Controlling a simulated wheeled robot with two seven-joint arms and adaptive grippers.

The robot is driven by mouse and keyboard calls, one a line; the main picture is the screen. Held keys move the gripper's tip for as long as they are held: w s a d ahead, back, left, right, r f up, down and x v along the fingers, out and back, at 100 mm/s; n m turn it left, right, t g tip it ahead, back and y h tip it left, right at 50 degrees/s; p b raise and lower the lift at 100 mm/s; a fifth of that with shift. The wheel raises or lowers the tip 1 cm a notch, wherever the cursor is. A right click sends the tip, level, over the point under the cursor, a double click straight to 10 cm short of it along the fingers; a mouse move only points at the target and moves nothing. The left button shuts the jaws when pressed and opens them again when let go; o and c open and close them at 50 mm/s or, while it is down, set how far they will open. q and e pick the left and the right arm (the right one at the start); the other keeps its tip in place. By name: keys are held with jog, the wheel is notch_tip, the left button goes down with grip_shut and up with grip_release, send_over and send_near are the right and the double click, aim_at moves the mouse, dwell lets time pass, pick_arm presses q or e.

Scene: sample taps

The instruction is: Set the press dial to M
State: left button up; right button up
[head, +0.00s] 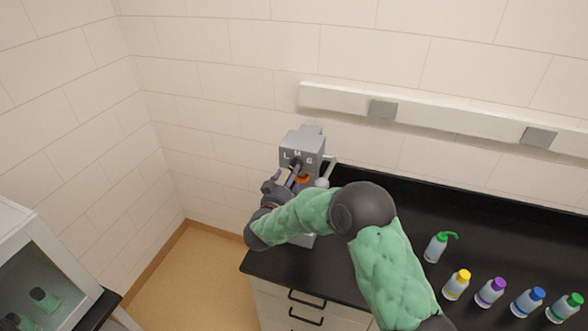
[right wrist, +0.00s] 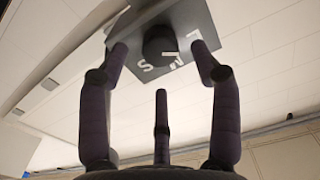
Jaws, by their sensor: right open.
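The grey press (head: 303,143) stands at the left end of the black counter, with letters on its upper face. In the right wrist view its dark plate (right wrist: 192,18) carries the white letters S, M and L around a round black dial (right wrist: 157,42). A short white mark shows at the dial's edge on the M and L side; I cannot tell exactly which letter it meets. My right gripper (right wrist: 168,62) is open, its fingers spread on either side of the dial, apparently not touching it. In the head view the right gripper (head: 292,179) partly hides the press front. My left gripper is not in view.
Several capped bottles stand on the right of the counter (head: 350,270), including a yellow-capped one (head: 456,284) and a green-spouted one (head: 436,246). A wall rail (head: 440,112) runs behind. A glass-fronted cabinet (head: 40,262) is at the left, with open floor (head: 190,275) between.

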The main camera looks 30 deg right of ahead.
jog(key=shift+x, duration=2.05)
jog(key=c, duration=1.1)
